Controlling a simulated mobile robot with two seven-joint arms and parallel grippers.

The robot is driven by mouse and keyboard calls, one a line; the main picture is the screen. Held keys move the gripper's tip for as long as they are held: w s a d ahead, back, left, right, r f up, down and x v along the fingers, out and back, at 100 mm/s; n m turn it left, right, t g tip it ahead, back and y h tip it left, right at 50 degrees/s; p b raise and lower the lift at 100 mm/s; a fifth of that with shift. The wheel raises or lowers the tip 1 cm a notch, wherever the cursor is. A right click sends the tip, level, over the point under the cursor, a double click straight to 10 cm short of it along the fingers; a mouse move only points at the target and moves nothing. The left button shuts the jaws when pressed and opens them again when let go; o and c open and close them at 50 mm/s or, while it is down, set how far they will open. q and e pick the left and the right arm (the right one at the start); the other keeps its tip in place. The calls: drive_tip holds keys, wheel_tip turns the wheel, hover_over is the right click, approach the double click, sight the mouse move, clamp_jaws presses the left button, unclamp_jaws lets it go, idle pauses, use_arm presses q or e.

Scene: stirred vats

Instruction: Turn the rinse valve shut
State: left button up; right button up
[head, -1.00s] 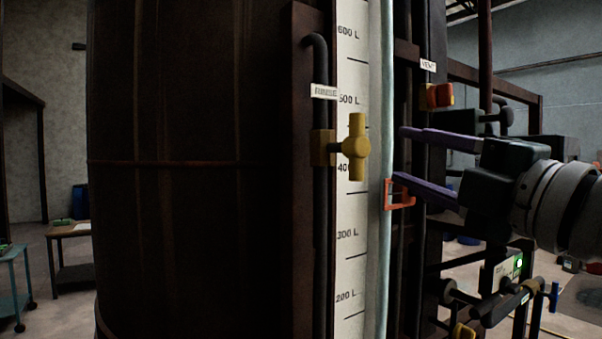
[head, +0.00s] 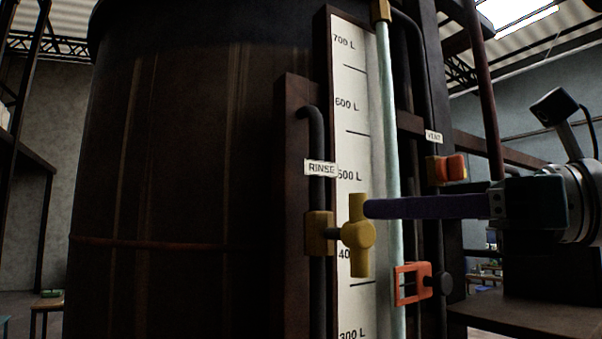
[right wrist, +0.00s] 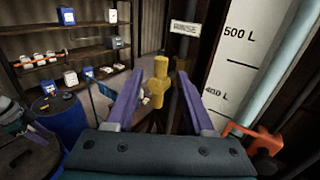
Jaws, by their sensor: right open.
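The rinse valve has a yellow handle (head: 359,236) standing upright, on a yellow body (head: 319,233) fixed to a dark pipe under the RINSE label (head: 320,168). My right gripper (head: 370,208) reaches in from the right, its purple fingers seen edge-on, with the tips close beside the upper part of the handle. In the right wrist view the gripper (right wrist: 160,90) is open, and the handle (right wrist: 159,82) stands ahead, between the two purple fingers. Nothing is held. I cannot tell whether a finger touches the handle. My left gripper is not in view.
A scale board (head: 352,130) and a pale sight tube (head: 388,150) stand right behind the handle. A red clip (head: 411,284) sits below my right gripper. A red vent valve (head: 450,168) is above it. Shelves (right wrist: 75,55) and a blue barrel (right wrist: 62,115) show in the right wrist view.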

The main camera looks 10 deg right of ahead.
sight(358, 227)
drive_tip(key=p+x, duration=0.2)
drive_tip(key=x, duration=0.1)
drive_tip(key=shift+w+a+r, duration=0.15)
drive_tip(key=shift+r, duration=0.05)
drive_tip(key=shift+w+a+f+p, duration=0.2)
drive_tip(key=shift+a+f+p, duration=0.05)
drive_tip(key=shift+a+p, duration=0.1)
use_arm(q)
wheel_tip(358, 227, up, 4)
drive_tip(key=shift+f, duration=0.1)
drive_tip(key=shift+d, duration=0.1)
use_arm(e)
drive_tip(key=c, duration=0.6)
clamp_jaws()
